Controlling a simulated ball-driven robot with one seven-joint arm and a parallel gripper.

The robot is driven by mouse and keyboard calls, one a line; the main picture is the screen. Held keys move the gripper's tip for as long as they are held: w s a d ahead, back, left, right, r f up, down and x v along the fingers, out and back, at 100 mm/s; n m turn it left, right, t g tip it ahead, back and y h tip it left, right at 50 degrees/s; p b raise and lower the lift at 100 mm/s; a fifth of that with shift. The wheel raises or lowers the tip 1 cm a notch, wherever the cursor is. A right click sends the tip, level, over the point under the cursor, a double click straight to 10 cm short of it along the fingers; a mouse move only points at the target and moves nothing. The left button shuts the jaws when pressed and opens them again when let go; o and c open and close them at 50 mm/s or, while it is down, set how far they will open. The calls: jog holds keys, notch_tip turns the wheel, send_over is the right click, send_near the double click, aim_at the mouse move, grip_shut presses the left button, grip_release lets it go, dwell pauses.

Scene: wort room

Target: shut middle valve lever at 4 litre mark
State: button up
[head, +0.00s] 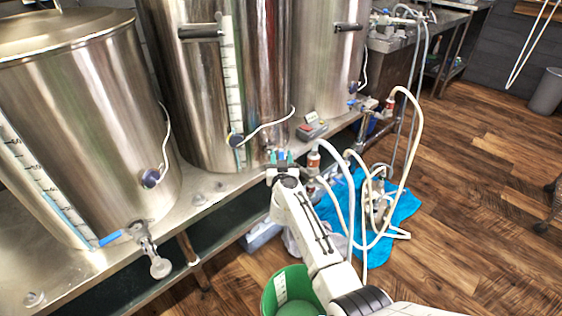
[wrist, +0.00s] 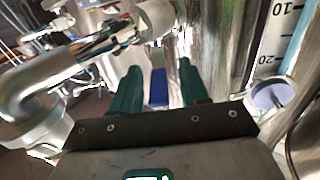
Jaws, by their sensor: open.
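The middle kettle (head: 200,95) is a tall steel vessel with a white sight gauge. My gripper (head: 280,156) is at its valve, low on its front; the valve is mostly hidden behind my gripper. In the wrist view my two green fingers (wrist: 158,80) are open, with a blue lever (wrist: 158,92) between them. A gap seems to show on each side of the lever; contact is unclear. The green bucket (head: 268,299) stands on the floor below, partly behind my arm. A white scale strip (head: 281,287) shows inside it; its marks and level are unreadable.
The left kettle (head: 90,130) has its own valve with a blue lever (head: 110,238). A right kettle (head: 320,60) stands beyond. White hoses (head: 352,205) loop over a blue cloth (head: 380,245) right of my arm.

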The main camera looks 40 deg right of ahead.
jog(key=shift+w+d, duration=0.5)
jog(key=shift+w, duration=0.05)
jog(key=shift+c, duration=0.2)
grip_shut()
